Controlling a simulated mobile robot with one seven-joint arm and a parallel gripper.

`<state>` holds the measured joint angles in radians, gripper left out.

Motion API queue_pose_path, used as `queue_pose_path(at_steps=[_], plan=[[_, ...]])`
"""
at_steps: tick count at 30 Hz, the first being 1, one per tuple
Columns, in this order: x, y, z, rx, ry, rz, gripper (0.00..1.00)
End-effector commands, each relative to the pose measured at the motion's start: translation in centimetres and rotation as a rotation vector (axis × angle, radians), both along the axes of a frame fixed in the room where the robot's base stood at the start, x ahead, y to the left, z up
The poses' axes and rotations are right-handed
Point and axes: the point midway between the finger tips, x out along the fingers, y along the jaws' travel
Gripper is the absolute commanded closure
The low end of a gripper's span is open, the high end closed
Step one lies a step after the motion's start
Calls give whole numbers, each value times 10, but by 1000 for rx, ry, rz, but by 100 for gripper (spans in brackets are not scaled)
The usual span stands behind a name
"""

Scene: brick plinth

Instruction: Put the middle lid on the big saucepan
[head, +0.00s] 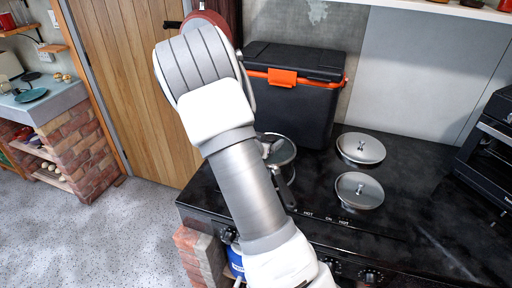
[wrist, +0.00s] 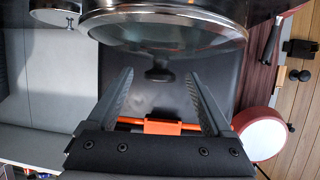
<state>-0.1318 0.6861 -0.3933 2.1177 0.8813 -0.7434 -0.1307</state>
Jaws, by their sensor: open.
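The big saucepan (head: 283,172) stands on the black stove, partly hidden behind my arm. In the wrist view, which looks upside down, its steel side (wrist: 215,10) fills the top edge. A glass lid with a steel rim and dark knob (wrist: 158,75) lies over the saucepan's mouth; whether it sits fully level I cannot tell. My gripper (wrist: 160,88) is open and empty, its two fingers spread either side of the knob in the picture, apart from it. Two more steel-rimmed lids lie on the stove, a farther one (head: 360,148) and a nearer one (head: 359,191).
A black cooler (head: 293,100) with an orange latch stands close behind the saucepan. A black oven (head: 488,150) is at the right. The stove's right half (head: 425,200) is bare. A round red-rimmed thing (wrist: 262,137) shows beside the gripper in the wrist view.

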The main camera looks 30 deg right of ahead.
Motion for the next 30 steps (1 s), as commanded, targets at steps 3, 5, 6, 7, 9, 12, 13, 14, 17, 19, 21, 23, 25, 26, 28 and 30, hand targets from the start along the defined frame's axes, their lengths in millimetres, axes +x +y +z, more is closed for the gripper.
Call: queue_pose_path(at_steps=[3, 5, 6, 7, 9, 12, 13, 14, 17, 19, 21, 23, 25, 26, 28, 30], plan=[[-14, 22, 12, 1, -4, 4, 15], [-22, 33, 17, 2, -3, 5, 15], [-28, 41, 21, 1, -3, 4, 15], [-32, 46, 25, 2, -4, 5, 15], [-42, 59, 31, 2, -3, 5, 15], [-55, 77, 40, 1, -3, 5, 15], [-58, 81, 43, 2, -3, 4, 15], [-61, 86, 45, 1, -3, 4, 15], [-71, 98, 51, 1, -2, 3, 15], [-76, 104, 55, 0, -4, 2, 15], [-80, 109, 57, 0, -1, 2, 15], [-82, 111, 58, 0, -1, 2, 15], [-83, 113, 59, 0, -1, 0, 15], [-83, 113, 59, 0, -1, 0, 15], [-84, 113, 59, -1, -2, 0, 15], [-84, 113, 59, -1, -2, 0, 15]])
